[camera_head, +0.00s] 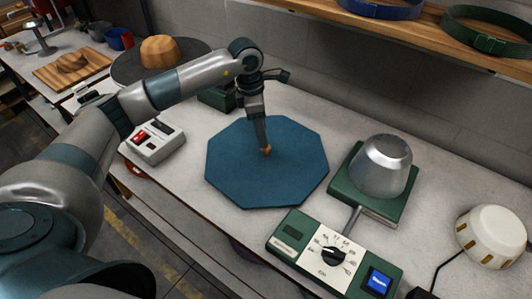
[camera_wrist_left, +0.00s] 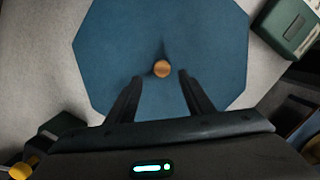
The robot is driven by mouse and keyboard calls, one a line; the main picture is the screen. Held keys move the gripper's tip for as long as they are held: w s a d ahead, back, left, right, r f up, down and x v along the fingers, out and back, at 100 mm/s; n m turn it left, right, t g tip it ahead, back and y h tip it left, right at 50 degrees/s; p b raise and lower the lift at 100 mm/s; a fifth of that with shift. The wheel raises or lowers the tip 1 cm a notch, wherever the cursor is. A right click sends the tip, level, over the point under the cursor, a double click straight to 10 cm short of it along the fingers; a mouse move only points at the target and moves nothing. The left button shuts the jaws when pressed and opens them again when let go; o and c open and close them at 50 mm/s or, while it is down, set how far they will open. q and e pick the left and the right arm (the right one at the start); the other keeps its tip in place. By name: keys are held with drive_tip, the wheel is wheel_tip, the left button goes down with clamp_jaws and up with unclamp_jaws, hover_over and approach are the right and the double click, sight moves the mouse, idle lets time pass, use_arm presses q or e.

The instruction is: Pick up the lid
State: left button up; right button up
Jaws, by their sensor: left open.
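The lid is a flat blue octagonal plate (camera_head: 240,178) with a small round wooden knob (camera_head: 266,151) at its middle. It lies on the white table. My left gripper (camera_head: 264,142) comes down over the lid's middle, pointing down with its tips at the knob. In the left wrist view the lid (camera_wrist_left: 110,35) fills the middle, and the knob (camera_wrist_left: 162,69) lies just beyond the gap between my two spread dark fingers (camera_wrist_left: 157,90). The gripper is open and touches nothing that I can make out. My right gripper is not in view.
A silver dome (camera_head: 386,165) on a green base stands right of the lid, with a dial control box (camera_head: 330,253) in front. A white domed thing (camera_head: 490,237) is far right. A switch box (camera_head: 155,140) is left. A shelf (camera_head: 430,30) overhangs the back.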

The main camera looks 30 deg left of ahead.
sight(266, 153)
use_arm(q)
drive_tip(key=shift+f, duration=0.35)
drive_tip(key=shift+d+f+p, duration=0.2)
drive_tip(key=shift+f+p, duration=0.3)
drive_tip(key=shift+p, duration=0.2)
drive_tip(key=f+p, duration=0.1)
drive_tip(key=f, duration=0.2)
drive_tip(key=shift+d+p, duration=0.3)
drive_tip(key=shift+p, duration=0.1)
drive_tip(key=shift+w+f, duration=0.1)
drive_tip(key=shift+f, duration=0.45)
clamp_jaws()
